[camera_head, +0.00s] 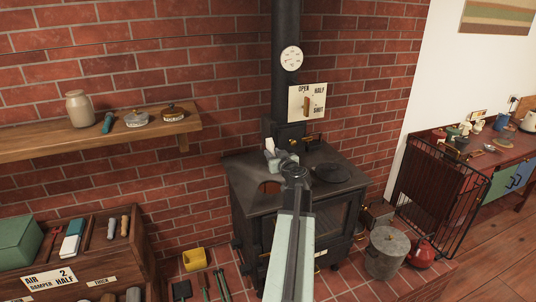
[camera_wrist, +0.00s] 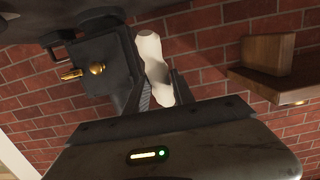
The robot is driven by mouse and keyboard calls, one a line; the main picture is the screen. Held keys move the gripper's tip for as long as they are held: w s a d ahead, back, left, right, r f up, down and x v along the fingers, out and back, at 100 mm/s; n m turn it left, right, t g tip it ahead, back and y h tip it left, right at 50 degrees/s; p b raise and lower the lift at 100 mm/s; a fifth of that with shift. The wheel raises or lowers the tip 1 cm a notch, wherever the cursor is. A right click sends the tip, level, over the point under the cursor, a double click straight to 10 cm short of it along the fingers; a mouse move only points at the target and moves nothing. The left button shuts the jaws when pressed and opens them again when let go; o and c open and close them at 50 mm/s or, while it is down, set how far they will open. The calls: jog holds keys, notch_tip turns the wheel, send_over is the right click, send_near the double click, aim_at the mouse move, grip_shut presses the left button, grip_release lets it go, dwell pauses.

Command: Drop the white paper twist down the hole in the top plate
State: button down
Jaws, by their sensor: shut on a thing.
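The white paper twist (camera_head: 269,146) is held upright in my gripper (camera_head: 282,160), above the back left of the black stove's top plate (camera_head: 245,166). In the wrist view, the twist (camera_wrist: 153,68) is pale and lumpy and stands between the two dark fingers of my gripper (camera_wrist: 160,95). The hole (camera_head: 269,187) in the top plate shows as a reddish-brown opening near the plate's front left, in front of the gripper in the head view. My arm covers part of the plate to the right of the hole.
A round dark lid (camera_head: 331,173) lies on the plate's right. The flue pipe (camera_head: 286,60) rises behind, with a brass-knobbed box (camera_wrist: 97,68) at its foot. A wooden shelf (camera_head: 90,135) holds a jar on the left. A metal bucket (camera_head: 385,253) stands right of the stove.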

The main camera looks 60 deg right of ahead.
jog(key=shift+w+a+f+b, duration=0.1)
jog(key=shift+w+f+b, duration=0.15)
jog(key=shift+f+b, duration=0.4)
notch_tip(320, 180, down, 11)
jog(key=b, duration=1)
jog(key=shift+b, duration=0.35)
jog(key=shift+s, duration=0.1)
jog(key=c, duration=1)
grip_release()
jog(key=p+v, duration=0.1)
jog(key=v, duration=0.7)
jog(key=shift+f, duration=0.1)
